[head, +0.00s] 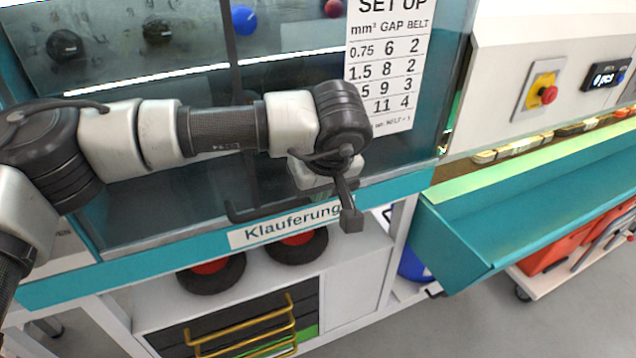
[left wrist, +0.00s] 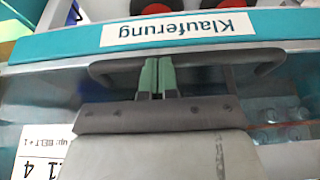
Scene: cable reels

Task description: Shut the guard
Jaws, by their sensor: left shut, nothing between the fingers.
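The guard (head: 165,190) is a large clear panel across the front of the machine in the head view, with a set-up chart on its right side. Its lower edge lies close to the teal rail; I cannot tell if a gap is left. A dark bar handle (head: 238,213) runs along its bottom, partly hidden by my arm. My left gripper (head: 350,220) points down near the handle's right part. In the left wrist view the green-padded fingers (left wrist: 157,68) are together and empty, over the handle (left wrist: 225,68); contact is unclear. My right gripper is not in view.
The teal rail (head: 130,262) carries a "Klauferung" label (head: 290,228). Dark reels (head: 212,272) and a drawer with yellow handles (head: 240,330) are below. A teal tray (head: 460,250) juts out at right, under a panel with a red button (head: 548,95).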

